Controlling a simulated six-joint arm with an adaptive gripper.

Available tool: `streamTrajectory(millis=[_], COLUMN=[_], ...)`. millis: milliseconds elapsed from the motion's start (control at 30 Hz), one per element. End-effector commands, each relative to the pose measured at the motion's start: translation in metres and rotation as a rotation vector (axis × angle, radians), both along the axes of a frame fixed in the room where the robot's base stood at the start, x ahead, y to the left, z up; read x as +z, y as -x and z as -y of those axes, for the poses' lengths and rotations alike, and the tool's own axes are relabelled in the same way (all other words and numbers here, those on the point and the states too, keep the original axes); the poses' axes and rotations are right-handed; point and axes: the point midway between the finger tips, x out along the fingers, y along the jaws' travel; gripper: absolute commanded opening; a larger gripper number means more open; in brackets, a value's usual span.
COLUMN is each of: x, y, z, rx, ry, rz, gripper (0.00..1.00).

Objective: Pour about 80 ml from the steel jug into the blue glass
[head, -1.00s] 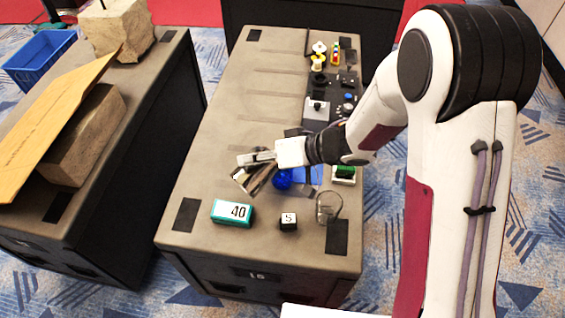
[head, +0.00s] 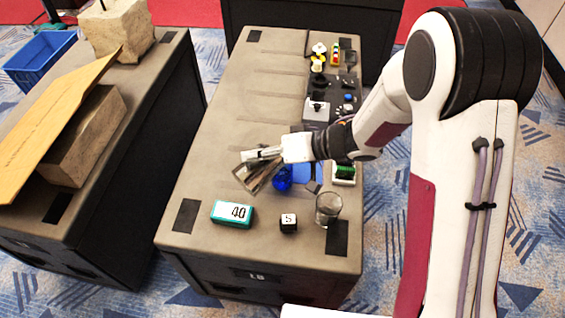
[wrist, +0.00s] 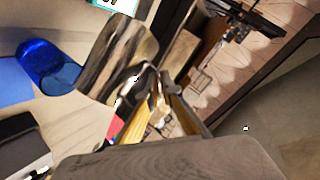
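The steel jug (head: 258,178) is held tilted in the head view, its lower end to the left and close beside the blue glass. It also shows in the wrist view (wrist: 118,58) as a shiny, reflective body. My gripper (head: 262,154) is above the jug and appears shut on its handle; in the wrist view the fingers (wrist: 155,92) meet at the handle. The blue glass (head: 283,180) stands on the table right of the jug, and shows at the left of the wrist view (wrist: 45,66). Any liquid stream or level is too small to tell.
A teal box reading 40 (head: 232,213), a black-and-white cube (head: 288,222) and a clear glass (head: 328,207) stand in front. A blue flat patch (head: 308,173) and a green-topped item (head: 344,173) are to the right. The table's left side (head: 215,130) is clear.

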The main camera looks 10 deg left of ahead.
Motion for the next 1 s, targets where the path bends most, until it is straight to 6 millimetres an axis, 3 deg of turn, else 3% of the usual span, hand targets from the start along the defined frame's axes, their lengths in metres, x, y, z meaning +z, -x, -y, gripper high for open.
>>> streamTrajectory(millis=[567, 1000], x=[0.003, -0.021], y=[-0.004, 0.029], z=[0.004, -0.020], rx=[0.000, 0.003], ry=[-0.019, 0.147], rz=[-0.023, 0.176], gripper=[0.00, 0.00])
